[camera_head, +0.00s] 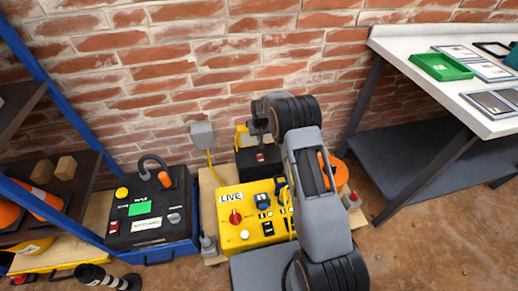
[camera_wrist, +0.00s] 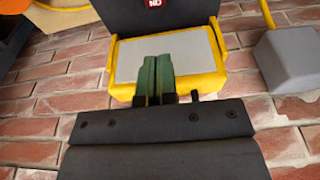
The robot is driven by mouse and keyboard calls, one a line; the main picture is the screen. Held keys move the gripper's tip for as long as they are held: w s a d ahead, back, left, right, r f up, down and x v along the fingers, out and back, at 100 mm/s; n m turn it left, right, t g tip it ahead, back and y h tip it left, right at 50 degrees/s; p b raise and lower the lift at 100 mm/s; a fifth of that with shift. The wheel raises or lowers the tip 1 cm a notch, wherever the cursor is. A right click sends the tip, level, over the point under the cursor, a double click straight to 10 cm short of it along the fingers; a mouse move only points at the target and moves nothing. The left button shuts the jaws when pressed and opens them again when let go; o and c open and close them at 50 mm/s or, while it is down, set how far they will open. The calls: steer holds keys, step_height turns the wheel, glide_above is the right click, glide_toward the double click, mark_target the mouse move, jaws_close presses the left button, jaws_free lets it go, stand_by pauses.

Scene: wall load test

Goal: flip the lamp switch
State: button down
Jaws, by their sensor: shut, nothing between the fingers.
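My gripper (camera_wrist: 157,80) shows in the wrist view with its two green fingers shut together and nothing between them. Behind the fingertips is a pale grey panel in a yellow frame (camera_wrist: 122,62); I cannot tell whether they touch it. In the head view my arm hides the fingers. A yellow box marked LIVE (camera_head: 233,197) sits below the wall with a red knob (camera_head: 235,218), a white button (camera_head: 244,234) and several dark switches (camera_head: 264,204). My arm covers its right part. I cannot tell which control is the lamp switch.
A black control box (camera_head: 150,205) stands left of the yellow box. A black box with a red label (camera_head: 260,158) stands behind it, near a grey wall box (camera_head: 202,135). A white table (camera_head: 450,85) with a green tray (camera_head: 440,67) is right; a blue-framed shelf (camera_head: 62,95) is left.

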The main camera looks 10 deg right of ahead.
mark_target(259, 154)
steer(key=w+f+b, duration=0.1)
steer(key=f, duration=0.3)
steer(key=f+b, duration=0.2)
steer(key=f, duration=0.3)
steer(key=w+f+b, duration=0.1)
steer(key=f+b, duration=0.1)
steer(key=f, duration=0.2)
steer(key=shift+w+f, duration=0.3)
steer(key=shift+f, duration=0.05)
steer(key=shift+d+b, duration=0.1)
steer(key=shift+b, duration=0.25)
